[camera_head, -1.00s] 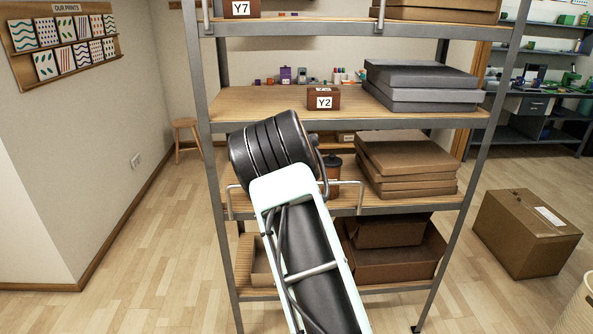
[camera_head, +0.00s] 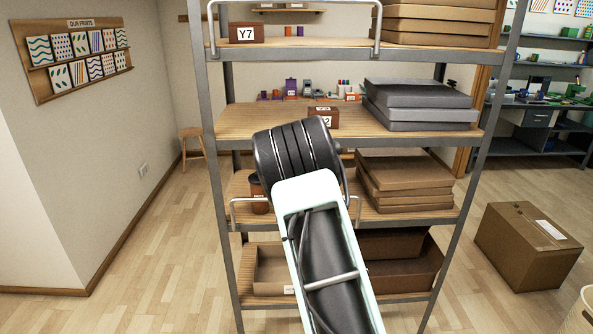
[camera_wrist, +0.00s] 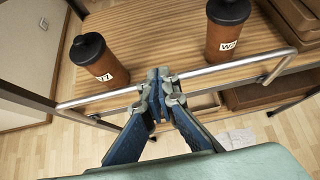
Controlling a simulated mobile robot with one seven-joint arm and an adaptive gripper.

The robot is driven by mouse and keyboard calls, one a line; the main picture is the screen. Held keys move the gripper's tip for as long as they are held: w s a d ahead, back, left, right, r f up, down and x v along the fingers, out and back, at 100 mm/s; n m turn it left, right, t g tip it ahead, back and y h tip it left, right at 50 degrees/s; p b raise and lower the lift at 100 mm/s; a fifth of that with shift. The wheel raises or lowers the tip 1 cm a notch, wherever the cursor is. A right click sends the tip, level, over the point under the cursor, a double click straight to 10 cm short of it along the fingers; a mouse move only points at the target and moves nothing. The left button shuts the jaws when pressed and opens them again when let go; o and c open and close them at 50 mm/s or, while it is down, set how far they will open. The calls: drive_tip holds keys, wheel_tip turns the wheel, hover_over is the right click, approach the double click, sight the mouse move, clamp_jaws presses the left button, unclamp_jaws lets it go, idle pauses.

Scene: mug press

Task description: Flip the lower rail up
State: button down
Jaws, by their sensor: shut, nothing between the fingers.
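The lower rail (camera_head: 247,199) is a thin metal bar with bent ends at the front of the third shelf down. My arm covers its middle in the head view. In the wrist view the lower rail (camera_wrist: 105,95) crosses the picture from left to upper right. My gripper (camera_wrist: 160,88) is shut and empty, its blue-grey fingertips at the middle of the rail. They overlap the bar in the picture; contact cannot be told. In the head view the fingers are hidden behind my wrist.
Two brown canisters with black lids, one left (camera_wrist: 98,58) and one right (camera_wrist: 228,28), stand behind the rail. Brown boxes (camera_head: 405,180) are stacked to their right. Another rail (camera_head: 377,25) stands raised at the top shelf. A carton (camera_head: 528,245) sits on the floor at right.

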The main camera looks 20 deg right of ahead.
drive_tip(key=r, duration=0.2)
drive_tip(key=r+b, duration=0.1)
drive_tip(key=shift+w+d+r, duration=0.1)
drive_tip(key=shift+w, duration=0.15)
idle(0.5)
drive_tip(key=shift+r, duration=0.1)
